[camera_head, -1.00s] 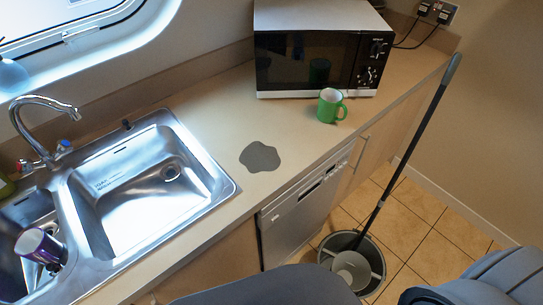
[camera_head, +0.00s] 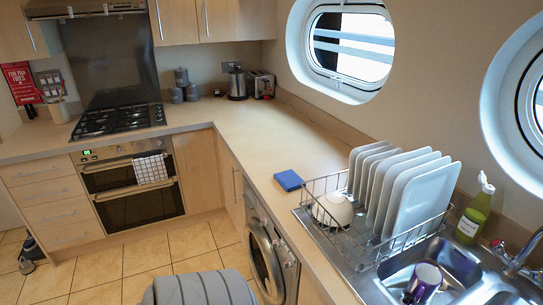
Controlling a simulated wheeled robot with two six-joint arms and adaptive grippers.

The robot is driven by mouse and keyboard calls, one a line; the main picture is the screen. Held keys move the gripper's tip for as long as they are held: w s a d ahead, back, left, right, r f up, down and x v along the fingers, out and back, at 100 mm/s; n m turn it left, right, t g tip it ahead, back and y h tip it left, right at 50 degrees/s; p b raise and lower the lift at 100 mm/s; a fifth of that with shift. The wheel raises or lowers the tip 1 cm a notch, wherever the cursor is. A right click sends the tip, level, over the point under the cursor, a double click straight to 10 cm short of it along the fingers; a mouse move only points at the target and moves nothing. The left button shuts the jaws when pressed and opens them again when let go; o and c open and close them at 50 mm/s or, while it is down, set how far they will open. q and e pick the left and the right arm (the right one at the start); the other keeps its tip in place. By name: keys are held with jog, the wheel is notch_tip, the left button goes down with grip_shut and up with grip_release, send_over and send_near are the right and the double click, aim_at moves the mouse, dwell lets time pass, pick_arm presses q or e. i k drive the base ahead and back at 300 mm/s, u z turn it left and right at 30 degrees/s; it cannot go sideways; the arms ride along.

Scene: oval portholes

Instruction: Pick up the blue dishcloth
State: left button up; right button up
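The blue dishcloth (camera_head: 289,180) lies folded flat on the beige worktop (camera_head: 262,136), just left of the dish rack (camera_head: 345,240) and above the washing machine. Neither of my grippers is in view.
White plates (camera_head: 405,190) and a bowl (camera_head: 333,209) stand in the rack. Right of it are a green bottle (camera_head: 475,212) and a sink with a purple mug (camera_head: 424,281). A washing machine (camera_head: 268,255) is under the worktop. Tiled floor (camera_head: 150,265) lies open at left.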

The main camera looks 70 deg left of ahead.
aim_at(290, 181)
jog(key=u, duration=3.35)
jog(key=i, duration=3.2)
jog(key=z, duration=4.55)
